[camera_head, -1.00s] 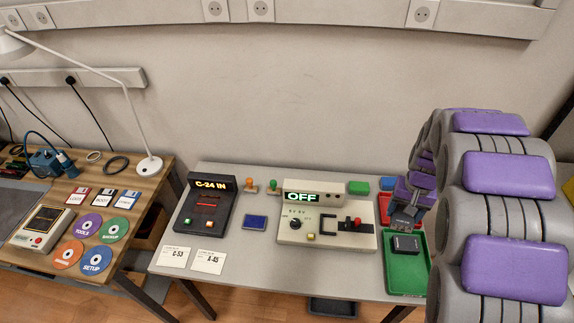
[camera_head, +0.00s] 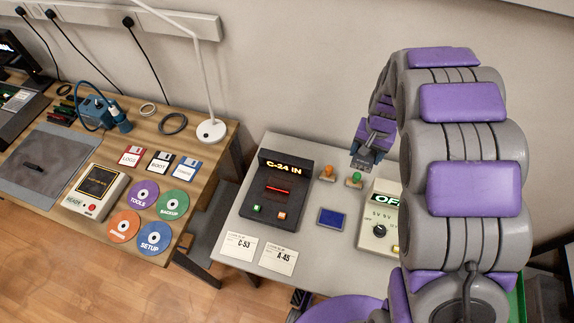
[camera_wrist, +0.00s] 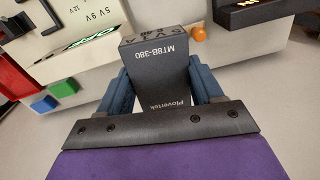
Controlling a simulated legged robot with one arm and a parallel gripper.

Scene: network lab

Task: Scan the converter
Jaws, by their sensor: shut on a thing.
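My gripper (camera_wrist: 162,85) is shut on the converter (camera_wrist: 160,75), a black box with white lettering "MT8B-380" and "Plovertek", held between its two blue fingers. In the head view my gripper (camera_head: 362,157) is in the air over the back of the grey table, right of the scanner; the converter is hard to make out there. The black scanner (camera_head: 272,192) has a lit "C-24 IN" display, a red line on its face and green and orange buttons. Its dark edge shows at the upper right of the wrist view (camera_wrist: 250,18).
Orange and green knobbed stamps (camera_head: 328,173) and a blue pad (camera_head: 331,217) lie right of the scanner. Cards C-53 (camera_head: 238,246) and A-45 (camera_head: 278,260) lie in front of it. A cream tester (camera_head: 378,238), partly hidden by my arm, stands further right.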

